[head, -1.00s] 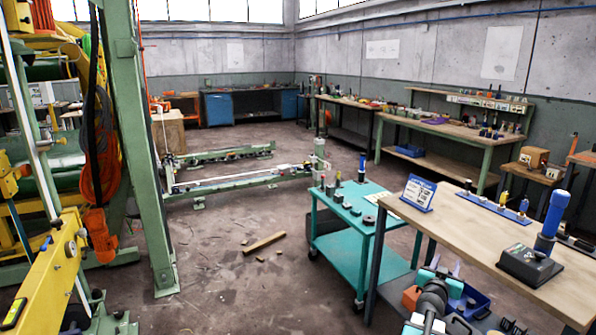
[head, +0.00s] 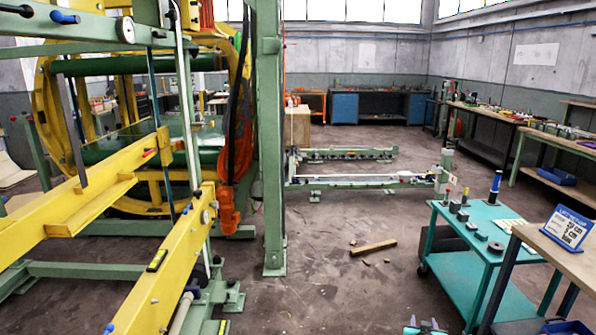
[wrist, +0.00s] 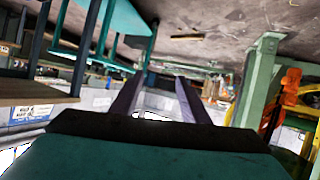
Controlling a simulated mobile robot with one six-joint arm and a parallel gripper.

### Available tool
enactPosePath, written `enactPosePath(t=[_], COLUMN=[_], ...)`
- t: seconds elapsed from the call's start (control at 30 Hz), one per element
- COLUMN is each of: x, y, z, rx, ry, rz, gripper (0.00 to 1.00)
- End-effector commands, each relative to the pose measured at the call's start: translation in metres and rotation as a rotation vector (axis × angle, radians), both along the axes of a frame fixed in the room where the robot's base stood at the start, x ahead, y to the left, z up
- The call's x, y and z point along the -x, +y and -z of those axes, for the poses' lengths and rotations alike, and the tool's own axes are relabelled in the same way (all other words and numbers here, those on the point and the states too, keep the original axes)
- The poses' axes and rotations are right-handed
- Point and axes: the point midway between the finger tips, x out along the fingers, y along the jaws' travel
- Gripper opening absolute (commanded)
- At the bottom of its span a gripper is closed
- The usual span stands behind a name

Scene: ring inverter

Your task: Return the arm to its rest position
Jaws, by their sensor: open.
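My gripper (wrist: 158,76) shows in the wrist view as two dark fingers standing apart, with nothing between them. The wrist view is upside down, with the floor at the top. The rest of the arm is below the picture.
The teal cart (head: 484,238) with small parts and the wooden bench (head: 570,250) with a blue sign (head: 567,229) stand at right. The yellow and green machine frame (head: 160,255) fills the left. A wooden bar (head: 373,247) lies on the otherwise mostly open middle floor.

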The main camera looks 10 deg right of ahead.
Motion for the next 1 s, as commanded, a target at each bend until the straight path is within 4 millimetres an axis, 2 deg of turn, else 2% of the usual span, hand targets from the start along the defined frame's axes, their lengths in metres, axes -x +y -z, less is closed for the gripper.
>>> enactPosePath(t=[0.03,0.23,0.37,0.53,0.77,0.87,1.0], x=[-0.009,-0.028,-0.031,-0.022,0.014,0.039,0.084], y=[0.024,0.112,0.168,0.242,0.336,0.373,0.417], z=[0.013,0.061,0.093,0.135,0.190,0.213,0.243], rx=[-0.015,-0.078,-0.121,-0.178,-0.256,-0.290,-0.335], ry=[0.023,0.115,0.185,0.290,0.466,0.556,0.702], rz=[-0.043,-0.195,-0.290,-0.414,-0.568,-0.627,-0.698], gripper=[0.41,0.41,0.41,0.41,0.41,0.41,0.41])
